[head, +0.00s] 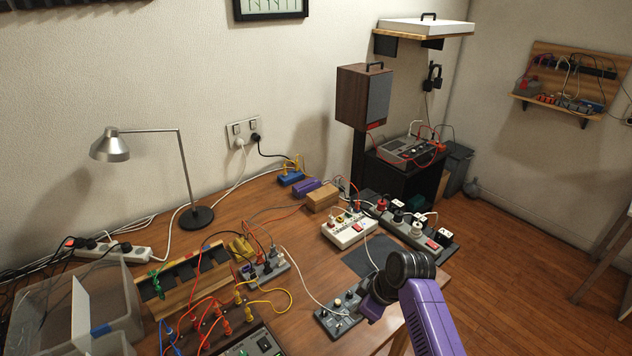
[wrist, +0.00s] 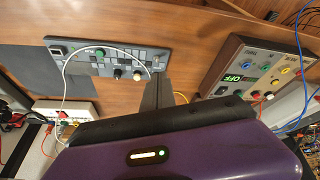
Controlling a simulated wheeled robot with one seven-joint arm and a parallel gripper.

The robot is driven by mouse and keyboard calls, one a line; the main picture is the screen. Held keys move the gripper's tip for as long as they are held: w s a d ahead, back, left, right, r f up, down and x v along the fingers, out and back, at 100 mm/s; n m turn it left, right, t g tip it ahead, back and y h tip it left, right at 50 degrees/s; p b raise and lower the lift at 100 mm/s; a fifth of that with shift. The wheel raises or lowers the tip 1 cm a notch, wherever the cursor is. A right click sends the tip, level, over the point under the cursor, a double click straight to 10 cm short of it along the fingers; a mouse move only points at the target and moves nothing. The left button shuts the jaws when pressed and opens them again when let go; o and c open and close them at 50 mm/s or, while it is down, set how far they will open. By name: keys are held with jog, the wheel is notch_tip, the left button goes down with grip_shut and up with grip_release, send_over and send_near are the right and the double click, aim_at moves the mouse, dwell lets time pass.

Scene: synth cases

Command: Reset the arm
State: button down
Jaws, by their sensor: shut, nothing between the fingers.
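My gripper (wrist: 157,78) shows in the wrist view as dark fingers closed together with nothing between them, in front of my purple wrist housing. Behind the fingertips is the wooden table (wrist: 200,62). A grey panel with knobs (wrist: 80,64) lies just left of the fingers, with a white cable plugged into it. In the head view my purple arm comes in from the lower right and its dark wrist part is above the table's front right, beside the same grey panel (head: 335,318).
A metered box (wrist: 248,62) with coloured sockets stands right of the fingers. A clear bin (head: 40,310), slotted rack (head: 175,305), lamp (head: 196,216), white socket block (head: 350,236) and grey power strip (head: 440,240) crowd the table. Loose cables cross it.

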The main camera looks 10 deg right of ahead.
jog(key=w+d+r+m+t, duration=0.2)
jog(key=w+r+m+t, duration=0.1)
jog(key=w+r+t, duration=0.3)
jog(key=s+r+m+t+h+b, duration=0.1)
jog(key=s+r+m+t+b, duration=0.1)
jog(key=s, duration=1.4)
jog(key=s+r+m+t+h+b, duration=0.1)
jog(key=s+r+m+t+b, duration=0.1)
jog(key=s, duration=1.5)
jog(key=s+r+m+t+h+b, duration=0.1)
jog(key=s+r+m+t+b, duration=0.1)
jog(key=s, duration=1.5)
jog(key=shift+d+m+b, duration=0.4)
jog(key=shift+m+b, duration=0.3)
jog(key=shift+b, duration=0.05)
jog(key=shift+r, duration=0.1)
